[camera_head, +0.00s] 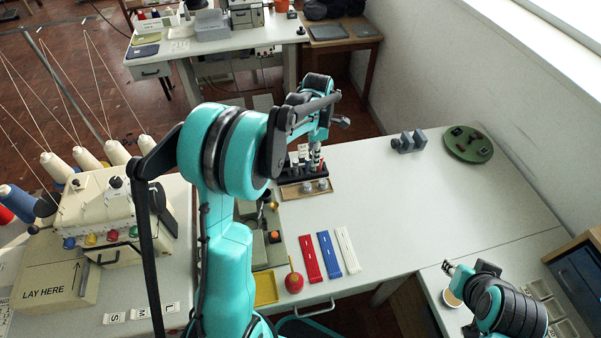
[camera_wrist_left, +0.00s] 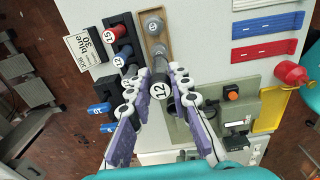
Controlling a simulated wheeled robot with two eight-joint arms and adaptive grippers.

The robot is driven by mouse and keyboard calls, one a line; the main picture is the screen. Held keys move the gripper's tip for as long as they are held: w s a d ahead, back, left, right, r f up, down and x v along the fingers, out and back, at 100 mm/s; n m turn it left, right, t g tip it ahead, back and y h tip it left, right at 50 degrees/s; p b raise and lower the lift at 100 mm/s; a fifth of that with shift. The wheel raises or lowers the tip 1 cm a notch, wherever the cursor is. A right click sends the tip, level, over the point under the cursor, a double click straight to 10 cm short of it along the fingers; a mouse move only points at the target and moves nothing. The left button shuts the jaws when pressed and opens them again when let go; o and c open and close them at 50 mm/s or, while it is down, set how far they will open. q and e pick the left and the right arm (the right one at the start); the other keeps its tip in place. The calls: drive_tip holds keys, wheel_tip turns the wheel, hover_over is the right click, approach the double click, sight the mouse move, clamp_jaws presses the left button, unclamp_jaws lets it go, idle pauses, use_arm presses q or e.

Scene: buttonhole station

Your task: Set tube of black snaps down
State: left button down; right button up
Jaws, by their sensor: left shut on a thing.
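My left gripper (camera_head: 316,150) is shut on a dark tube with a white round end marked 12 (camera_wrist_left: 160,91). The tube sits between the fingertips (camera_wrist_left: 161,84) in the left wrist view, end towards the camera. A black rack (camera_wrist_left: 127,45) with several tubes is just left of it there; the rack (camera_head: 291,178) is partly behind my gripper in the head view. A wooden tray (camera_wrist_left: 143,22) with grey round pieces lies beside the rack, close to the held tube. Whether the held tube touches anything is unclear. My right gripper (camera_head: 452,269) is at the lower right, its jaws too small to read.
Red, blue and white strips (camera_head: 325,253) lie on the table. A red pincushion-like object (camera_head: 293,281) and yellow tray (camera_head: 266,289) are near its front. A grey block (camera_head: 408,142) and green disc (camera_head: 468,144) stand at the back right. The table's right middle is clear.

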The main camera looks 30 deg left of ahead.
use_arm(q)
drive_tip(key=shift+w+a+f, duration=0.15)
drive_tip(key=shift+w+f, duration=0.15)
drive_tip(key=shift+w, duration=0.05)
drive_tip(key=a+f+b, duration=0.1)
drive_tip(key=a+f, duration=0.2)
drive_tip(key=a+f+b, duration=0.2)
drive_tip(key=a+f, duration=0.1)
drive_tip(key=a, duration=0.1)
drive_tip(key=a+f+b, duration=0.1)
drive_tip(key=a+f, duration=0.3)
drive_tip(key=shift+s+a+f, duration=0.1)
drive_tip(key=shift+s, duration=0.15)
drive_tip(key=shift+f, duration=0.3)
drive_tip(key=shift+f+b, duration=0.1)
drive_tip(key=shift+b, duration=0.3)
drive_tip(key=c, duration=1.4)
unclamp_jaws()
